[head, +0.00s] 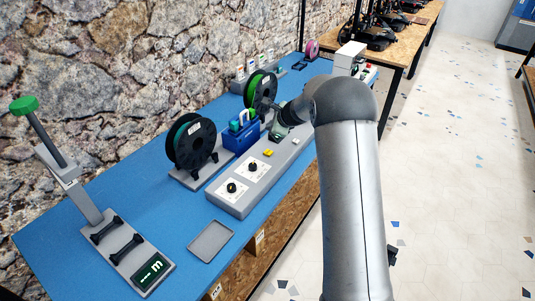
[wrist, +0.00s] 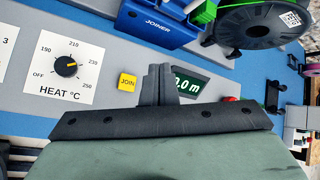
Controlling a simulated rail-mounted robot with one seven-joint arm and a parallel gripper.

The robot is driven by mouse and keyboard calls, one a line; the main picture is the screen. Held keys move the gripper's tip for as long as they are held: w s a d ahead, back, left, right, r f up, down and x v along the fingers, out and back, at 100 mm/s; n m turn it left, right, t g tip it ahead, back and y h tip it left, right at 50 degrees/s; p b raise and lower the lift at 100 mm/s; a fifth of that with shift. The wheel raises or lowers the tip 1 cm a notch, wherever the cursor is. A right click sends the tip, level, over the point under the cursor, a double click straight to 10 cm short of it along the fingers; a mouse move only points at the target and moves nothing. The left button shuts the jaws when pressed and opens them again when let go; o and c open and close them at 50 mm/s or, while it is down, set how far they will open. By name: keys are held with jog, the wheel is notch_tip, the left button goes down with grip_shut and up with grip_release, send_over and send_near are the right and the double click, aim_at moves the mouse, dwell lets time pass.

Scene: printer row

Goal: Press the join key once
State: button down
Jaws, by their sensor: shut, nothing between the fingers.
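The join key (wrist: 127,82) is a small yellow square marked JOIN on the grey control panel. In the head view the join key (head: 268,153) lies right of the two dials. My gripper (wrist: 158,70) is shut and empty, its fingers together. In the wrist view the fingers appear just right of the key, between it and the length display (wrist: 190,83), partly covering the display. I see no contact with the key; the height of the fingertips above the panel is hard to tell. In the head view the fingertips are not clearly visible.
The blue joiner (head: 241,137) stands behind the panel, between a dark spool (head: 190,143) and a green spool (head: 260,87). The heat dial (wrist: 66,67) is left of the key. A red button (wrist: 231,99) is right of the display. A grey tray (head: 211,241) lies in front.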

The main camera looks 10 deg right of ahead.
aim_at(270, 153)
jog(key=shift+f, duration=0.15)
notch_tip(270, 153, down, 8)
jog(key=b, duration=0.7)
jog(key=shift+a+f, duration=0.1)
jog(key=shift+f, duration=0.15)
dwell(1.5)
jog(key=shift+f+b, duration=0.4)
jog(key=shift+b, duration=0.25)
jog(key=shift+f+b, duration=0.35)
jog(key=shift+f, duration=0.05)
jog(key=shift+r, duration=0.1)
dwell(0.5)
jog(key=shift+r+p, duration=0.6)
jog(key=shift+r, duration=0.15)
